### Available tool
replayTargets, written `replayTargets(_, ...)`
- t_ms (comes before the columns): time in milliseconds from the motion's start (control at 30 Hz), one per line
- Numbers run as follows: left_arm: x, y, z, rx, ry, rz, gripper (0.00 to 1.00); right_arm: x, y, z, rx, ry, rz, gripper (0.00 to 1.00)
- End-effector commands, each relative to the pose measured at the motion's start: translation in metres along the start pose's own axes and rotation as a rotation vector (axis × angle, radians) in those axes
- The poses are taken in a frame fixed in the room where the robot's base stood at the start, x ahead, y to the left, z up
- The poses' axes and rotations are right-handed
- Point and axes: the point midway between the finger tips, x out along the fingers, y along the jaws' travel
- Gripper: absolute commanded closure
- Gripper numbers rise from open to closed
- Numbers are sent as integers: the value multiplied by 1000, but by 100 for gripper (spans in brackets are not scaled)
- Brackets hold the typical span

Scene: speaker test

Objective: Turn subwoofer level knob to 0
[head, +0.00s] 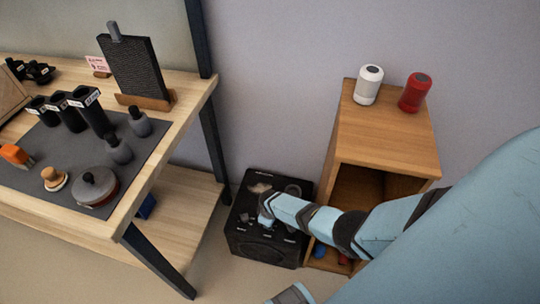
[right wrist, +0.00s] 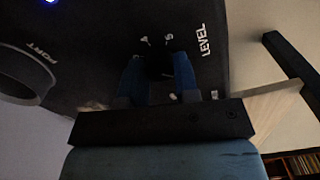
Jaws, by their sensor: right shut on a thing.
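The black subwoofer (head: 243,246) stands on the floor between the workbench and the wooden cabinet. My right arm reaches in from the right, and my right gripper (head: 264,207) is at the subwoofer's upper panel. In the right wrist view, the blue fingers of my right gripper (right wrist: 158,72) are shut on a dark level knob (right wrist: 159,65). White "LEVEL" lettering is beside it on the panel (right wrist: 100,40), with small white marks above the knob. The knob's pointer is hidden or too dark to read. My left gripper is not in view.
A round port (right wrist: 22,88) is left of the knob in the wrist view. The wooden cabinet (head: 385,140) stands close right of the subwoofer, bearing a white speaker (head: 368,86) and a red speaker (head: 413,93). The workbench (head: 165,130) with several objects is at left.

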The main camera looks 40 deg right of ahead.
Motion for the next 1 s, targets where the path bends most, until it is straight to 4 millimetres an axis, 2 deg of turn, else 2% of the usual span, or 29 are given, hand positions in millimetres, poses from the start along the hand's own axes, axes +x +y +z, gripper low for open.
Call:
replayTargets(367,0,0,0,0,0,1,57,0,0,0,-4,0,0,95)
replayTargets(400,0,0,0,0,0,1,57,0,0,0,-4,0,0,67)
replayTargets(500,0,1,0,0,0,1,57,0,0,0,-4,0,0,46)
replayTargets(800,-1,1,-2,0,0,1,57,-3,0,0,-3,0,0,46)
replayTargets(867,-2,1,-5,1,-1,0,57,-8,0,0,-4,1,0,46)
replayTargets(1000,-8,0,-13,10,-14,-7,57,-32,0,0,-4,2,1,46)
